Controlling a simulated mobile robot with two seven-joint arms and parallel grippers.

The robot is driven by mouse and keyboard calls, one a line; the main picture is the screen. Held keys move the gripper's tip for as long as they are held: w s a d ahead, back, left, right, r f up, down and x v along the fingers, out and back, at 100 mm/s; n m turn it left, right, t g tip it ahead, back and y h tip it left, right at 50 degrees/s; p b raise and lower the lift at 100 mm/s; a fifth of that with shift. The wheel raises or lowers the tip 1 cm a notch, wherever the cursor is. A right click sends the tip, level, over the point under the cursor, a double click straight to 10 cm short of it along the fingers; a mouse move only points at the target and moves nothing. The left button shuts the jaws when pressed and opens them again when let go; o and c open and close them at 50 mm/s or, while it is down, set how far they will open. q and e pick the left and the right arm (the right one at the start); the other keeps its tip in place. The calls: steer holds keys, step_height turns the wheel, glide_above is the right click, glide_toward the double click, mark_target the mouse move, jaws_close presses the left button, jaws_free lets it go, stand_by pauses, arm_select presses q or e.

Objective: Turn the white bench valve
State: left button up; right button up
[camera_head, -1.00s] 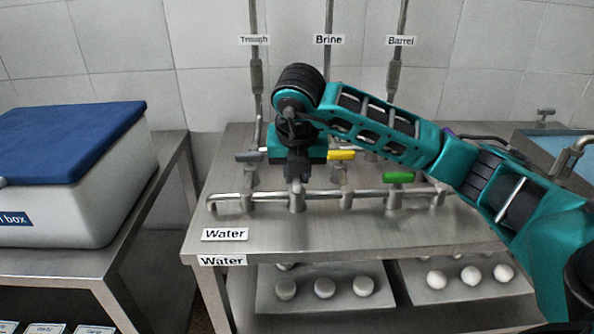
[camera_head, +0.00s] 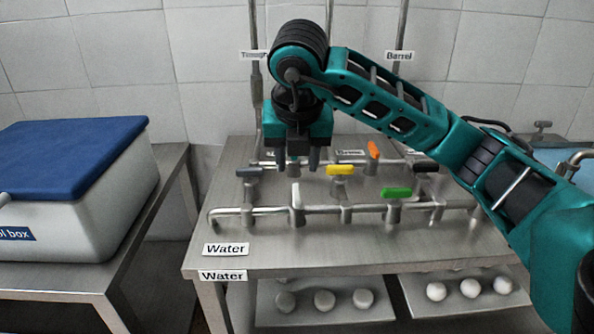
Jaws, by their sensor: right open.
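The white valve handle (camera_head: 296,194) is on the front pipe of the bench. It is narrow in the picture and appears to point across the pipe. My right gripper (camera_head: 297,162) hangs fingers-down above and behind this handle in the picture, apart from it. Its two fingers are spread with nothing between them. My left gripper is not in view.
A blue-lidded box (camera_head: 70,155) stands on a table at left.

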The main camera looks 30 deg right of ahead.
steer(key=p+v, duration=0.1)
steer(key=v, duration=0.3)
steer(key=shift+w, duration=0.1)
steer(key=shift+f, duration=0.15)
stand_by(0.3)
